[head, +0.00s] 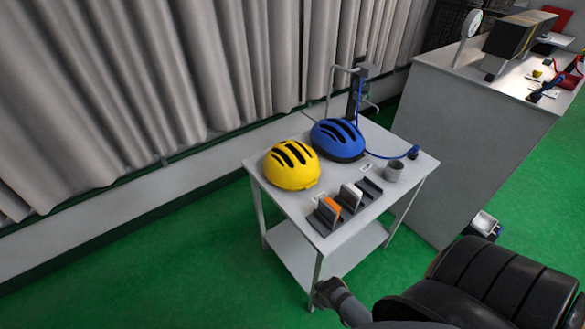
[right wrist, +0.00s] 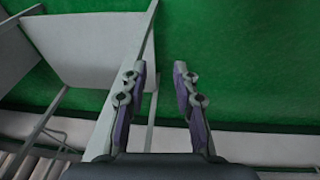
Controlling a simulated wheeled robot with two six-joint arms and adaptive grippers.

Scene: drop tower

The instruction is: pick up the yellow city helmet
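The yellow helmet (head: 291,167) with dark vent slots sits on the back left of a small white table (head: 318,223) in the head view. A blue helmet (head: 338,140) sits beside it to the right. My right gripper (head: 326,292) is low in front of the table, by its front leg and well below the helmets. The right wrist view shows this gripper (right wrist: 159,78) open, with nothing between its fingers. The helmets are not visible in the right wrist view. My left gripper is not in view.
A grey curtain (head: 150,80) hangs behind. A large cabinet (head: 470,130) stands right. Green floor lies open at left.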

